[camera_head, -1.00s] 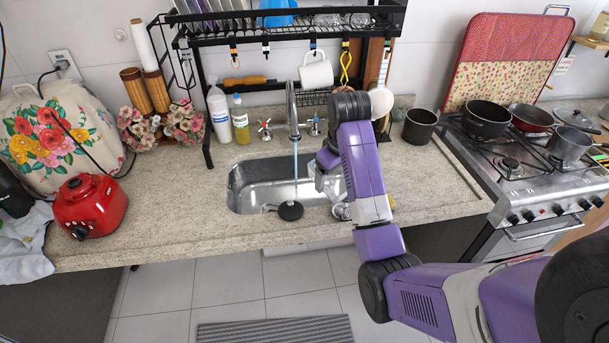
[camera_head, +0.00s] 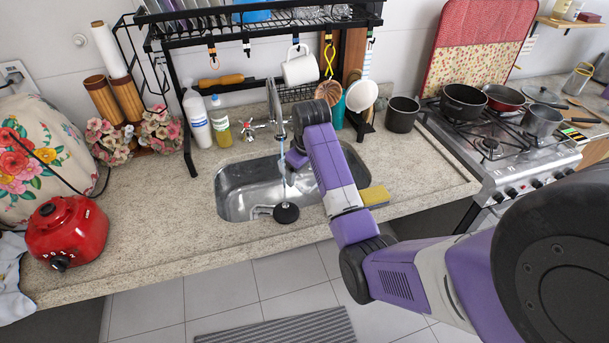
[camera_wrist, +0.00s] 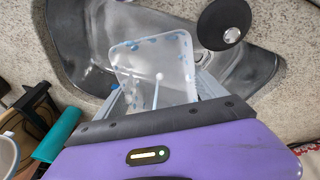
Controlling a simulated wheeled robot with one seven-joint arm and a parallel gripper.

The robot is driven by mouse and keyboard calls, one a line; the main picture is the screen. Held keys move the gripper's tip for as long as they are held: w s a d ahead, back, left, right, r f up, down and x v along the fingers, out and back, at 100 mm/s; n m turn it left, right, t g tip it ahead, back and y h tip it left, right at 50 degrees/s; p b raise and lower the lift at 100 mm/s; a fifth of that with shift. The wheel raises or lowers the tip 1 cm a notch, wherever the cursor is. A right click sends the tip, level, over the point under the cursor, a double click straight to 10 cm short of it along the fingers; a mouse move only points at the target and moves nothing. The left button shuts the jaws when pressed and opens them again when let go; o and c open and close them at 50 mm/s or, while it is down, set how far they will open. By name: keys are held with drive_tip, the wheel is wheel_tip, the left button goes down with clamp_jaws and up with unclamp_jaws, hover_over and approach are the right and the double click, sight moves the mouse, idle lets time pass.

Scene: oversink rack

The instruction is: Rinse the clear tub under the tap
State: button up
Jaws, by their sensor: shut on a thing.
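The clear tub (camera_wrist: 178,62) is see-through with blue spots and sits between the two fingers of my gripper (camera_wrist: 160,88) in the wrist view, over the steel sink. My gripper is shut on it. In the head view my gripper (camera_head: 296,160) is low over the sink, right beside the tap, and my arm hides most of the tub. The tap (camera_head: 274,105) is running; a thin bluish stream (camera_head: 284,165) falls into the sink (camera_head: 240,195). In the wrist view a thin pale streak with a round end crosses the tub; I cannot tell whether the water enters it.
A yellow sponge (camera_head: 375,196) is right of the sink. Bottles (camera_head: 196,120) stand behind left, under the black rack (camera_head: 260,32) with a hanging mug (camera_head: 300,68).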

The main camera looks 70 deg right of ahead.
drive_tip(key=w+d, duration=0.2)
drive_tip(key=d, duration=0.1)
drive_tip(key=w+d, duration=0.1)
drive_tip(key=shift+w+d+f, duration=0.2)
drive_tip(key=shift+w+f, duration=0.05)
drive_tip(key=shift+w, duration=0.05)
drive_tip(key=w+d+f+b, duration=0.5)
drive_tip(key=b, duration=0.4)
drive_tip(key=shift+d, duration=0.35)
drive_tip(key=shift+s+d+f, duration=0.1)
drive_tip(key=shift+s+d, duration=0.15)
drive_tip(key=shift+s, duration=0.1)
idle(0.5)
drive_tip(key=shift+w+a+p, duration=0.25)
drive_tip(key=shift+w+p, duration=0.05)
drive_tip(key=shift+p, duration=0.1)
drive_tip(key=shift+s+d, duration=0.25)
drive_tip(key=shift+s, duration=0.05)
idle(0.6)
drive_tip(key=shift+w+a+p, duration=0.25)
drive_tip(key=shift+w+p, duration=0.05)
drive_tip(key=shift+p, duration=0.1)
